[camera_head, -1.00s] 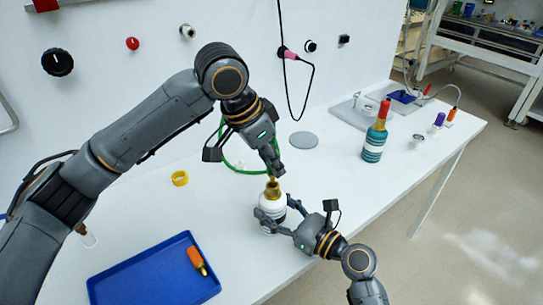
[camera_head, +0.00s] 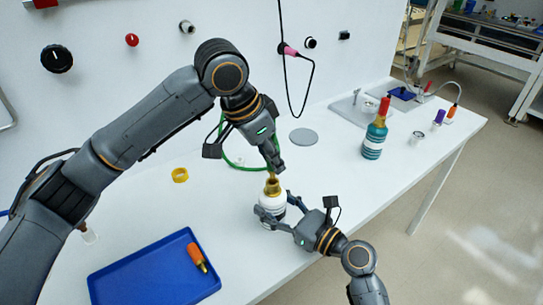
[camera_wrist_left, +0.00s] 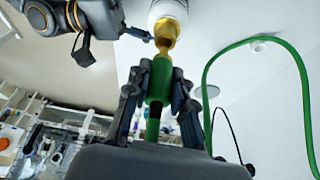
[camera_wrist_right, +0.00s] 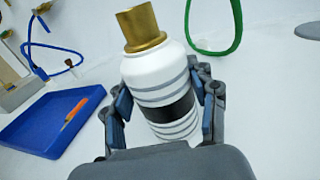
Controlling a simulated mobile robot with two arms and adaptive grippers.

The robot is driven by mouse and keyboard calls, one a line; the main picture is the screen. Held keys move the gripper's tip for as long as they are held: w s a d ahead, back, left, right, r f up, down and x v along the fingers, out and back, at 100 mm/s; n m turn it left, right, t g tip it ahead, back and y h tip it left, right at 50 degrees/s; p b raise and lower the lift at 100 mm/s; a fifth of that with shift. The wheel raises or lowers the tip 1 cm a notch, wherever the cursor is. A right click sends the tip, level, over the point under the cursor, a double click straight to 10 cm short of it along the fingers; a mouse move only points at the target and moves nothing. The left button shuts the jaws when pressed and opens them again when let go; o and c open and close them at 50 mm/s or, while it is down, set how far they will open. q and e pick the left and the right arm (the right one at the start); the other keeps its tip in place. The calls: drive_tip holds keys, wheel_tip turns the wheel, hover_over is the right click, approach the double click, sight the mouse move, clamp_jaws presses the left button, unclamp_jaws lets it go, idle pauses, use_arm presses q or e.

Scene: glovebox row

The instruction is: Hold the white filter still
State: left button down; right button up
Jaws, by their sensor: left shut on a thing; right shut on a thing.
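The white filter (camera_head: 271,204) stands upright on the bench, a white bottle with a gold neck and dark bands. My right gripper (camera_wrist_right: 165,97) is shut around its body, one finger on each side. My left gripper (camera_head: 275,164) is directly above the gold neck, pointing down. In the left wrist view it is shut on a green hose end (camera_wrist_left: 157,85) with a black band, lined up with the filter's gold neck (camera_wrist_left: 166,38). I cannot tell whether the hose end touches the neck. The green hose (camera_wrist_left: 207,75) loops behind.
A blue tray (camera_head: 130,278) with an orange-handled item (camera_head: 197,257) lies at the front left. The bench's front edge is near my right arm.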

sight(271, 169)
use_arm(q)
drive_tip(key=shift+f, duration=1.5)
drive_tip(key=c, duration=1.1)
unclamp_jaws()
drive_tip(key=shift+o, duration=0.2)
drive_tip(key=v, duration=1.2)
